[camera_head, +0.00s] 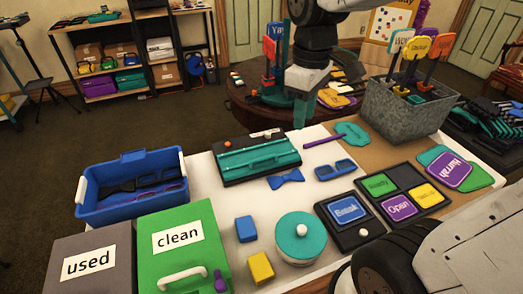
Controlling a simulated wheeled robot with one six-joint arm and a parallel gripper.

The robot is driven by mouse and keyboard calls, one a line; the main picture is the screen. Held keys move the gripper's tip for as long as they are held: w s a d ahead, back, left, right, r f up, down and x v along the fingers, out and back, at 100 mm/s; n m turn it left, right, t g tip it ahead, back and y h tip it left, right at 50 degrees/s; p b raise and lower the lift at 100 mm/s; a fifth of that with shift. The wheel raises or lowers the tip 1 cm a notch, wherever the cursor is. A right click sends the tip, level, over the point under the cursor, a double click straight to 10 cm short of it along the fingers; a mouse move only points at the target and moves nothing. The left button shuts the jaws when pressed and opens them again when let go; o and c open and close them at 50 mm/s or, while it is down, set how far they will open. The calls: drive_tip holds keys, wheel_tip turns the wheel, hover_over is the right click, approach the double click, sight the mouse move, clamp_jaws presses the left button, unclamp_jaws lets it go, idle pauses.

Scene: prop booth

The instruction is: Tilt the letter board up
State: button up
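A black base with a teal panel (258,158) lies at the back middle of the white table. The panel has a bar handle and lies low and nearly flat. I cannot make out a gap between the fingers, and nothing is clearly held.
A blue bin (132,205) with glasses stands left, near the "used" (92,262) and "clean" (180,240) boxes. A teal round box (300,240), a sign tray (348,240) and a metal bucket (400,112) of signs stand right. A bow tie (286,178) lies before the panel.

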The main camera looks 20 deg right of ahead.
drive_tip(key=w+a+f+n+g, duration=0.1)
drive_tip(key=w+a+f+n, duration=0.1)
drive_tip(key=w+f+n, duration=0.7)
drive_tip(key=n+g, duration=0.1)
drive_tip(key=n, duration=0.1)
hover_over(259, 155)
drive_tip(key=s, duration=0.3)
wheel_tip(259, 155, down, 8)
drive_tip(key=f, duration=0.2)
drive_tip(key=s+f, duration=0.1)
drive_tip(key=f, duration=0.4)
drive_tip(key=shift+s+a+f, duration=0.2)
drive_tip(key=shift+f, duration=0.2)
clamp_jaws()
